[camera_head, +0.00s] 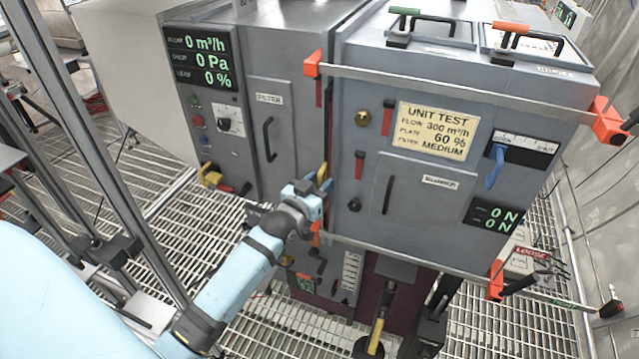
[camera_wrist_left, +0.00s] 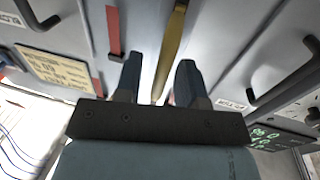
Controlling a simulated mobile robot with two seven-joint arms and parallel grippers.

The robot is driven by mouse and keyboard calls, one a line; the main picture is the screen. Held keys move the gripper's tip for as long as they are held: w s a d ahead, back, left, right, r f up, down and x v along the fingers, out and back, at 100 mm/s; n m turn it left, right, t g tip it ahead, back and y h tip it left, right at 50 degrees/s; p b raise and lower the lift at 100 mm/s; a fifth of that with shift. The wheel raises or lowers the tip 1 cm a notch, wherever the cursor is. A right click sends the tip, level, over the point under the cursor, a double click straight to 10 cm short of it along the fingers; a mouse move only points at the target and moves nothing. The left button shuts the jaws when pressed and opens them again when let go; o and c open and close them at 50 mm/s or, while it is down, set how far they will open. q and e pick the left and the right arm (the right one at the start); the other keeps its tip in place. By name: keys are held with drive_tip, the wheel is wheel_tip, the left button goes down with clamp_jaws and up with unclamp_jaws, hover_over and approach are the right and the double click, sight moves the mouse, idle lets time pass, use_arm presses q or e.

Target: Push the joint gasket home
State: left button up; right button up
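The joint gasket shows as a yellow strip (camera_head: 322,172) at the seam between the two grey cabinets, near the seam's lower part. In the left wrist view the yellow strip (camera_wrist_left: 174,45) runs along the seam and narrows toward my gripper. My left gripper (camera_head: 318,187) is at the seam, by the strip's lower end, and partly covers it. In the left wrist view its two dark fingers (camera_wrist_left: 158,80) stand apart, with the seam and strip showing in the gap. I cannot tell whether a finger touches the strip. My right gripper is not in view.
The filter cabinet (camera_head: 270,75) stands left and the unit test cabinet (camera_head: 545,88) right. A grey bar (camera_head: 450,86) with orange ends crosses the upper front; another bar (camera_head: 405,254) crosses below. A blue lever (camera_head: 495,167) sticks out at right. Grating floor lies around.

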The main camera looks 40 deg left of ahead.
use_arm(q)
clamp_jaws()
drive_tip(key=shift+w+a+r, duration=0.1)
drive_tip(key=shift+w+a, duration=0.05)
drive_tip(key=shift+w, duration=0.4)
drive_tip(key=shift+w+a, duration=0.15)
drive_tip(key=shift+w, duration=0.35)
drive_tip(key=shift+c, duration=0.5)
unclamp_jaws()
drive_tip(key=shift+o, duration=0.5)
drive_tip(key=shift+w, duration=0.15)
drive_tip(key=s+b, duration=0.1)
drive_tip(key=s, duration=1.2)
drive_tip(key=shift+s+d, duration=0.25)
drive_tip(key=shift+s, duration=0.15)
